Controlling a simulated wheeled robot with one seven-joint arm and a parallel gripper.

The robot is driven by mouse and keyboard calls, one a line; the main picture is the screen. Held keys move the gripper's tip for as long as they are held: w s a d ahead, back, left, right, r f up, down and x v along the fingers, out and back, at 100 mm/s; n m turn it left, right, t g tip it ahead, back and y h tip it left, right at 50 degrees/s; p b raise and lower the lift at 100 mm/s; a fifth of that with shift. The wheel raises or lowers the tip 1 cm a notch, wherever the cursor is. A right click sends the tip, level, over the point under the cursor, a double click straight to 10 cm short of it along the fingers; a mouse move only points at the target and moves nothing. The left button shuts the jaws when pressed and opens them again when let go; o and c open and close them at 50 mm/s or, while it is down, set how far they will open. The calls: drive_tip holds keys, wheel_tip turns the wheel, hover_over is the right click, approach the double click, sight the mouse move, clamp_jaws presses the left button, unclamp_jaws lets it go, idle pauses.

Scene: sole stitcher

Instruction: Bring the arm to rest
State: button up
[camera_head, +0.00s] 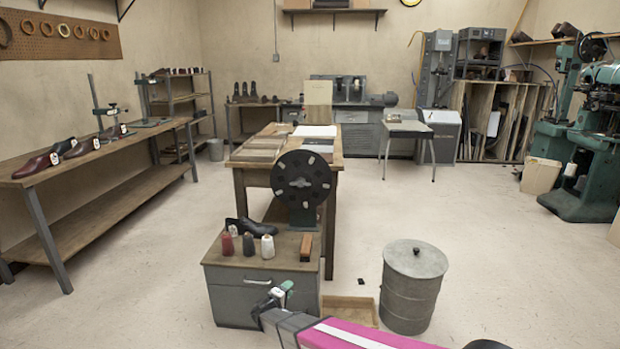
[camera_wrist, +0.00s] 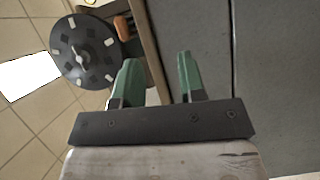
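My gripper (camera_head: 277,293) is in front of the grey drawer cabinet (camera_head: 232,304) in the head view, low, near the drawer's handle. In the wrist view its two green fingers (camera_wrist: 158,72) stand apart with nothing between them. The cabinet's grey front (camera_wrist: 192,30) shows beyond the fingers in that view. Whether a finger touches the cabinet, I cannot tell. My arm, with its magenta link, reaches in from the lower right of the head view.
On the cabinet stand several thread spools (camera_head: 249,244), a dark shoe (camera_head: 252,226), an orange-brown block (camera_head: 306,246) and a black reel (camera_head: 301,179). A lidded metal drum (camera_head: 411,287) and a shallow wooden tray (camera_head: 350,309) stand close right. Floor is open left of the cabinet.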

drive_tip(key=s+d+r+m+g, duration=0.2)
drive_tip(key=s+d+g, duration=0.1)
drive_tip(key=d, duration=0.4)
drive_tip(key=s+d+r+m+g+h, duration=0.1)
drive_tip(key=s+d+r+m+g, duration=0.2)
drive_tip(key=d, duration=0.5)
drive_tip(key=s+d+r+m+g, duration=0.2)
drive_tip(key=d+g, duration=0.2)
drive_tip(key=d, duration=0.3)
drive_tip(key=s+d+r+m+g+y, duration=0.2)
drive_tip(key=s+d+r+y, duration=0.1)
drive_tip(key=s+r+y, duration=0.1)
drive_tip(key=s+d+r+m+g+y, duration=0.2)
drive_tip(key=s+d+r+g+y, duration=0.1)
drive_tip(key=s, duration=0.6)
drive_tip(key=d+r+y, duration=0.1)
drive_tip(key=y, duration=0.1)
drive_tip(key=shift+d+r+y, duration=0.15)
drive_tip(key=shift+y, duration=0.25)
